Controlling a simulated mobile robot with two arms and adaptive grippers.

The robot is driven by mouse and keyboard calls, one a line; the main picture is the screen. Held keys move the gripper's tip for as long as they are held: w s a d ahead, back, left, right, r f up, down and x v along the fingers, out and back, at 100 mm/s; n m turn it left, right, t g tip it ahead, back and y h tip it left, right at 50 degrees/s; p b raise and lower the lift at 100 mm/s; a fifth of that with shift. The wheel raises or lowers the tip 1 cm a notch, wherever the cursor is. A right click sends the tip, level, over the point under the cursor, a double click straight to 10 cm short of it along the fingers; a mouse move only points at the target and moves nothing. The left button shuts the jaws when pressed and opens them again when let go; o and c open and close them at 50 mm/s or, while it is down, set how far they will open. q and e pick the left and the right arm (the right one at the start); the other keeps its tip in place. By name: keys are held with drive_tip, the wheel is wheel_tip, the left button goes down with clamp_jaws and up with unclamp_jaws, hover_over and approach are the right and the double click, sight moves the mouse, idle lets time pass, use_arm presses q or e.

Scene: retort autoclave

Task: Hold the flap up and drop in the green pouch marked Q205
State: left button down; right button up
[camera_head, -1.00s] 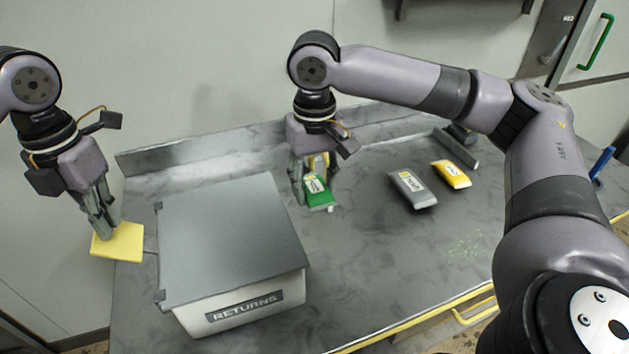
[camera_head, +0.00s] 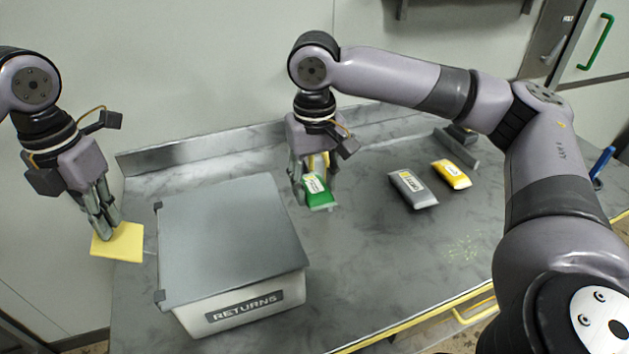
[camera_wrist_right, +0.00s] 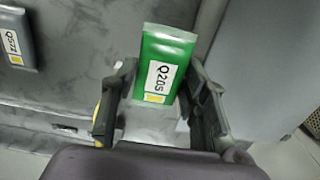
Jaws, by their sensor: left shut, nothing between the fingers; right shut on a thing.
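The grey bin marked RETURNS (camera_head: 245,309) stands on the counter with its flat grey flap (camera_head: 232,235) down over the top. A yellow tab (camera_head: 118,243) sticks out from the flap's left side. My left gripper (camera_head: 108,233) is shut and empty, its fingertips at the tab; whether they touch it I cannot tell. My right gripper (camera_head: 316,190) is shut on the green pouch (camera_head: 320,202), right of the bin. In the right wrist view the pouch (camera_wrist_right: 165,50) shows its white Q205 label between the fingers. Whether it is clear of the counter is unclear.
A grey pouch (camera_head: 413,189) and a yellow pouch (camera_head: 452,174) lie on the counter to the right. The grey one shows in the right wrist view (camera_wrist_right: 16,42), marked Q572. A low backsplash (camera_head: 200,150) runs along the back. The counter's front middle is clear.

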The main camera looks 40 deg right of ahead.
use_arm(q)
drive_tip(key=shift+f, duration=0.3)
drive_tip(key=shift+s+f, duration=0.1)
drive_tip(key=shift+f, duration=2.9)
use_arm(e)
hover_over(244, 223)
use_arm(q)
wheel_tip(244, 223, down, 3)
drive_tip(key=shift+r, duration=0.15)
idle(1.5)
use_arm(e)
drive_tip(key=shift+f, duration=0.15)
drive_tip(key=shift+f, duration=0.85)
